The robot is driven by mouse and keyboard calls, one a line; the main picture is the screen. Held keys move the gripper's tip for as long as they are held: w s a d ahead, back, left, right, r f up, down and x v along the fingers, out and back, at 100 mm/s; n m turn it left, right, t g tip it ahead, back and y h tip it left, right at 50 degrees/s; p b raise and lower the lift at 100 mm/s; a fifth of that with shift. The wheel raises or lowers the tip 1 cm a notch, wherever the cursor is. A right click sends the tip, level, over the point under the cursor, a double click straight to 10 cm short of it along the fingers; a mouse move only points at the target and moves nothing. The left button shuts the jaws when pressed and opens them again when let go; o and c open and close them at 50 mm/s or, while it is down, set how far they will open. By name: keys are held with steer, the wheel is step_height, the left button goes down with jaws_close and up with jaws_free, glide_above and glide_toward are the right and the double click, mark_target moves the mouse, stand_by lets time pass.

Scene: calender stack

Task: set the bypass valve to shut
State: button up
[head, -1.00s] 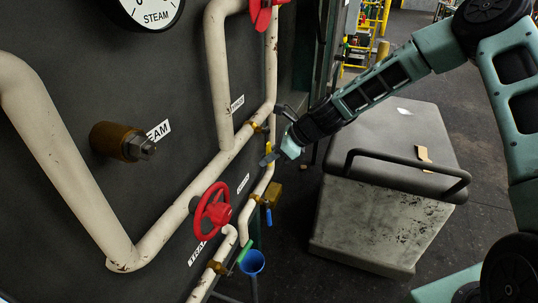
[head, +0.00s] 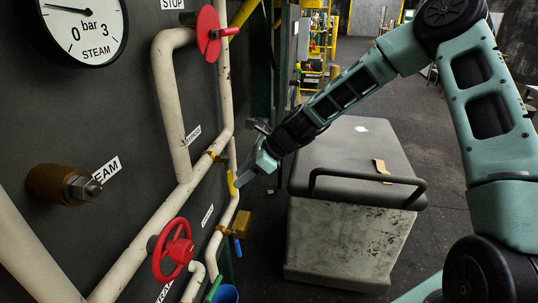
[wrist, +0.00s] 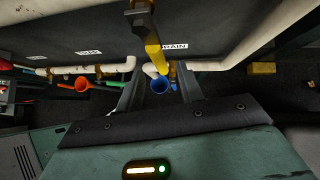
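The bypass valve is a brass body (head: 214,155) on the white pipe, near a partly legible label (head: 193,135). Its lever appears to be the yellow handle (head: 231,183), partly hidden by my gripper in the head view. In the wrist view the yellow handle (wrist: 153,45) hangs from the brass body at the top edge, its end between my fingers in the picture. My gripper (head: 247,174) is beside the handle. In the wrist view my gripper (wrist: 158,78) has its fingers apart, with no visible contact on the handle.
A red handwheel (head: 172,250), a red stop wheel (head: 208,32) and a blue-handled valve (head: 237,247) are on nearby pipes. A grey cart (head: 350,240) with a black rail stands right of the panel.

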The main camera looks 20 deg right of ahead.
steer(key=b+v, duration=0.1)
steer(key=v, duration=1.1)
steer(key=shift+d, duration=0.1)
steer(key=s+a+f+n+g+h, duration=0.3)
steer(key=s+a+n+g+h, duration=0.1)
steer(key=s+a+n, duration=1.05)
steer(key=s+d+n+h, duration=0.1)
steer(key=s+n+h, duration=0.2)
steer(key=s+n, duration=1.3)
steer(key=shift+s+d+r+h+b, duration=0.3)
steer(key=shift+s+r, duration=0.2)
steer(key=shift+s, duration=0.1)
